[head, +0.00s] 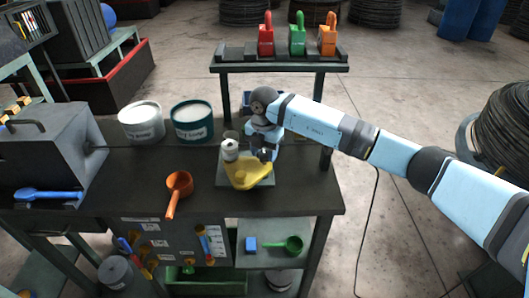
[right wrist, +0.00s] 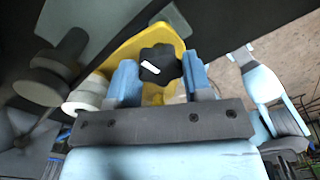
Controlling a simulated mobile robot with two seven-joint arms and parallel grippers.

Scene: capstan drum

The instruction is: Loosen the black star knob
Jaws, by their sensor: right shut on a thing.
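The black star knob (right wrist: 160,65) has a white mark on its face and sits over a yellow part (right wrist: 128,45). My right gripper (right wrist: 161,68) has its two blue fingers on either side of the knob and is shut on it. In the head view the right gripper (head: 263,152) points down over the yellow part (head: 245,172), which rests on a grey plate (head: 262,181) on the dark bench. The gripper largely hides the knob there. My left gripper is not in view.
A white capstan-like drum (head: 230,150) stands just left of the gripper. Two tins (head: 141,122) (head: 192,121), an orange ladle (head: 178,187) and a grey machine box (head: 50,150) share the bench (head: 130,195). A rack (head: 235,67) with red, green and orange padlock-like items stands behind.

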